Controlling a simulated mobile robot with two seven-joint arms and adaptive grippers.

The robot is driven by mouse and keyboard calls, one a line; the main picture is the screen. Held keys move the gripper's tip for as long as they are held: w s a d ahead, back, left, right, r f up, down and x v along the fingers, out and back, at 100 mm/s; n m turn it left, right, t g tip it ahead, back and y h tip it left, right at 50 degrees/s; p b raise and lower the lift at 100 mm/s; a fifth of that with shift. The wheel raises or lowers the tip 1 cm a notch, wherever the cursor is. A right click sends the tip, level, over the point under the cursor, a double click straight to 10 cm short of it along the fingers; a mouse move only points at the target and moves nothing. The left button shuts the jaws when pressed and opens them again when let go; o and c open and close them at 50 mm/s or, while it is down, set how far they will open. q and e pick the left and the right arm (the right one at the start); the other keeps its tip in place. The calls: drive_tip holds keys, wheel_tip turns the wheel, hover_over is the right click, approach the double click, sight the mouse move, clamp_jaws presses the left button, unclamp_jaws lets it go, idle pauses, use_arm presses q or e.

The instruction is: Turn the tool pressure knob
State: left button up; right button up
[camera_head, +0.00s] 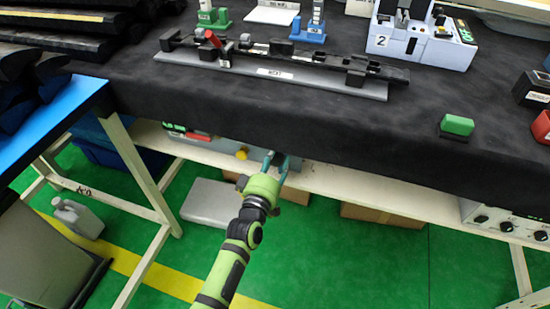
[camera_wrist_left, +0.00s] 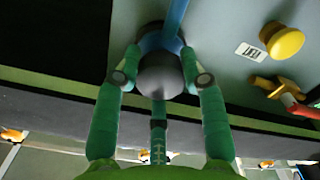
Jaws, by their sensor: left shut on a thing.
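My left gripper (camera_head: 276,160) reaches in under the front edge of the black-covered table, at the grey panel (camera_head: 225,148) on the shelf below. In the left wrist view its two green fingers (camera_wrist_left: 159,62) are closed on either side of a round dark grey knob (camera_wrist_left: 160,78), and touch it. A blue part shows behind the knob and runs up from it. In the head view the knob is mostly hidden by the fingers. I cannot read any setting on it. My right gripper is in neither view.
A yellow mushroom button (camera_wrist_left: 282,40), a small white label (camera_wrist_left: 251,51) and a red-handled yellow valve (camera_wrist_left: 290,98) sit right of the knob. The table edge (camera_head: 330,165) overhangs the panel. A grey case (camera_head: 210,202) lies on the green floor.

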use_arm(q)
drive_tip(key=m, duration=0.1)
drive_tip(key=m+p, duration=0.1)
drive_tip(key=m, duration=0.1)
drive_tip(key=m+p, duration=0.1)
drive_tip(key=m, duration=0.1)
drive_tip(key=shift+s+d+f, duration=0.1)
drive_tip(key=shift+s+f, duration=0.05)
drive_tip(key=shift+f, duration=0.2)
drive_tip(key=m, duration=0.2)
drive_tip(key=shift+f+m+p, duration=0.1)
drive_tip(key=shift+m+p, duration=0.2)
drive_tip(key=shift+m, duration=0.4)
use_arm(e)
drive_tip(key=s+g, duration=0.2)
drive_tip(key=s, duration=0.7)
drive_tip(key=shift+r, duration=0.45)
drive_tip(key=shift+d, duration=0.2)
use_arm(q)
drive_tip(key=o, duration=1.1)
drive_tip(key=shift+f, duration=0.1)
drive_tip(key=shift+o, duration=0.2)
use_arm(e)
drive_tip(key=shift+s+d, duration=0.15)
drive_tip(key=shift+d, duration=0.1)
use_arm(q)
drive_tip(key=shift+r, duration=0.25)
